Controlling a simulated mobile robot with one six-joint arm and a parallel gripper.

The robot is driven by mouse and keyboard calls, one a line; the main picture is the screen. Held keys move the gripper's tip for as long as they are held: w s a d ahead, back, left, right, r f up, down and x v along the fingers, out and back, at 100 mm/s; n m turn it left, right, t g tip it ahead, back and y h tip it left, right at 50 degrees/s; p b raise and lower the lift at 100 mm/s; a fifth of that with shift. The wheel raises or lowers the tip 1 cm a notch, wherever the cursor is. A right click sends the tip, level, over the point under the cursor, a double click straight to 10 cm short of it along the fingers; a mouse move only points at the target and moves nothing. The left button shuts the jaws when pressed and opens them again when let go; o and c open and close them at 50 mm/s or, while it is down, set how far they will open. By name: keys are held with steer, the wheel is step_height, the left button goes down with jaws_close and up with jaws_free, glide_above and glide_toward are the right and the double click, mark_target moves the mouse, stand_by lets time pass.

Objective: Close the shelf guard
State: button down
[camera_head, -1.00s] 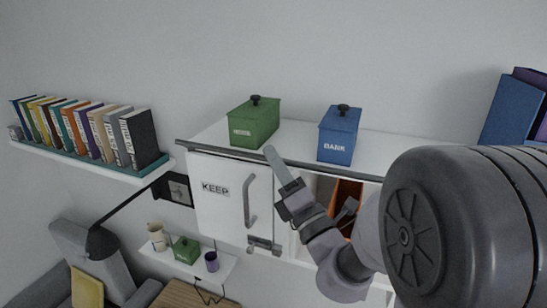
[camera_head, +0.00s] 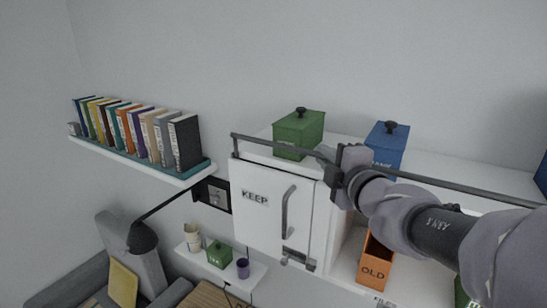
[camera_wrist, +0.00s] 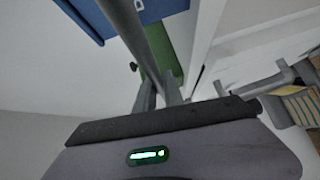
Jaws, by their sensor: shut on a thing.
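The shelf guard is a thin dark rail (camera_head: 278,143) along the front of the white shelf top. It stands a little above the front edge, with a short upright at its left end, and passes in front of the green and blue boxes. My gripper (camera_head: 328,158) is shut on the rail near the right side of the KEEP door. In the wrist view the rail (camera_wrist: 133,30) runs down between the two fingers (camera_wrist: 158,92). My gripper and arm hide part of the rail and part of the blue box.
A green lidded box (camera_head: 298,130) and a blue lidded box (camera_head: 386,143) stand on the shelf top behind the rail. The KEEP door (camera_head: 262,205) is below. An orange OLD box (camera_head: 374,268) sits in the open compartment. A book shelf (camera_head: 140,152) is at left.

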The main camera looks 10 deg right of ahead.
steer(key=shift+w+d+r+g, duration=0.1)
steer(key=shift+w+d+g, duration=0.1)
steer(key=shift+g, duration=0.1)
steer(key=shift+m, duration=0.3)
steer(key=shift+a, duration=0.1)
steer(key=c, duration=1.5)
jaws_free()
steer(key=shift+o, duration=0.2)
steer(key=v, duration=1.7)
steer(key=shift+s, duration=0.2)
